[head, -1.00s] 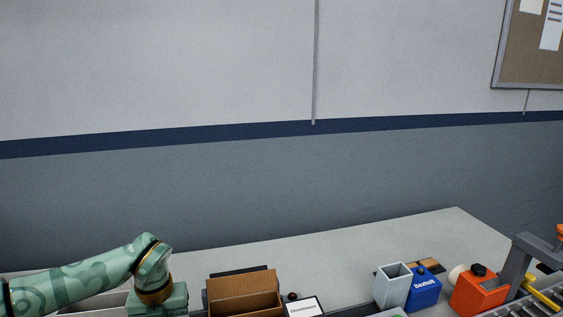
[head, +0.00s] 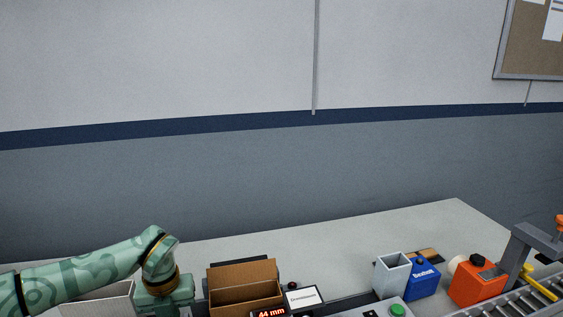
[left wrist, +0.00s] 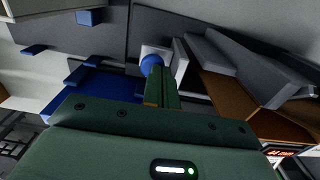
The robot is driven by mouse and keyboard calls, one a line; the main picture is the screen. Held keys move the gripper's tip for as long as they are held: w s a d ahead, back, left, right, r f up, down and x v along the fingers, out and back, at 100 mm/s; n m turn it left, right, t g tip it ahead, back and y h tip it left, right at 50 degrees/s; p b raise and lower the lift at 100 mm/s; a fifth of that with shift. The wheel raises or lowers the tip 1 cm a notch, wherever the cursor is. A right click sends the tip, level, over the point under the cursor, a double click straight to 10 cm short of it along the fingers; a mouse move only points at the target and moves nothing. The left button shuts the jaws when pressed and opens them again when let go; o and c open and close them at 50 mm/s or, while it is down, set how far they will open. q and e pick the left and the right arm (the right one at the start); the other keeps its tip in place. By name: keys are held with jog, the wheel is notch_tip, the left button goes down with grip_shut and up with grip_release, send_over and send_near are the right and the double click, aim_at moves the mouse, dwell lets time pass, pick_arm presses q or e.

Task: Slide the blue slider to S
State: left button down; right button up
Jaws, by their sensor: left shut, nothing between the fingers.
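In the left wrist view, my left gripper (left wrist: 163,86) is shut and empty, its two green fingers together. A round blue knob (left wrist: 150,63) on a small pale block shows just beyond the fingertips, in front of a dark panel; it looks like the blue slider. The fingers overlap its lower edge in the picture, and I cannot tell whether they touch it. No S mark is readable. In the head view, my left arm's green wrist shows at lower left, but its fingers are below the picture edge. My right gripper is not in view.
A brown box (head: 243,273) stands right of my left wrist, beside a red display (head: 271,313) reading 44 mm. A grey bin (head: 391,276), blue container (head: 423,279) and orange container (head: 477,281) stand further right. The back of the bench (head: 330,257) is clear.

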pick_arm(q)
jog(key=shift+w+d, duration=0.25)
jog(key=shift+d, duration=0.7)
jog(key=shift+w+d, duration=0.25)
jog(key=shift+d, duration=0.7)
notch_tip(320, 180, up, 6)
jog(key=p, duration=0.5)
dwell(0.3)
